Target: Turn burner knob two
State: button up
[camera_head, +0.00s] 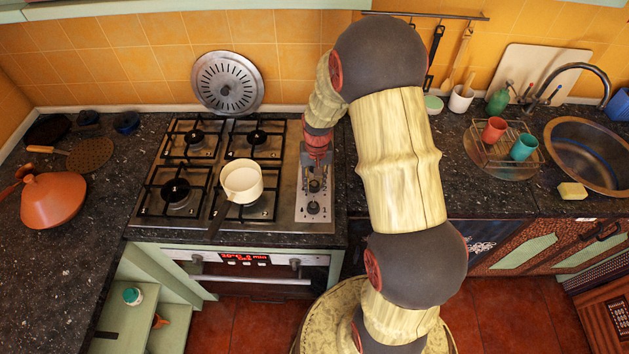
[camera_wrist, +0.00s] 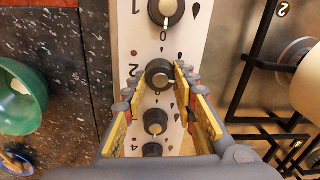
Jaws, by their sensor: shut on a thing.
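Burner knob two (camera_wrist: 158,75) is a round dark knob with a light grey cap, beside the printed 2 on the pale control panel (camera_wrist: 127,32). My gripper (camera_wrist: 157,84) has its yellow-padded fingers on both sides of this knob and is shut on it. In the head view my gripper (camera_head: 317,156) reaches down over the panel (camera_head: 301,212) at the cooktop's right side, partly hiding the farther knobs. Knob one (camera_wrist: 165,9) is above in the wrist view. Two more knobs, including knob three (camera_wrist: 155,122), show below, between the fingers.
A cream pot (camera_head: 241,181) stands on the front right burner of the gas cooktop (camera_head: 150,213), close to the panel. A round perforated lid (camera_head: 228,83) leans on the tiles behind. A green bowl (camera_wrist: 20,95) sits on the counter beside the panel.

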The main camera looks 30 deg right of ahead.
aim_at(314, 181)
jog(key=n, duration=0.5)
jog(key=shift+w+n, duration=0.1)
jog(key=shift+n, duration=0.2)
jog(key=n, duration=0.5)
jog(key=shift+a+n, duration=0.15)
jog(key=shift+n, duration=0.25)
jog(key=o, duration=1.1)
jog(key=shift+o, duration=0.3)
notch_tip(314, 181, up, 12)
jog(key=shift+d, duration=0.2)
jog(key=shift+w, duration=0.15)
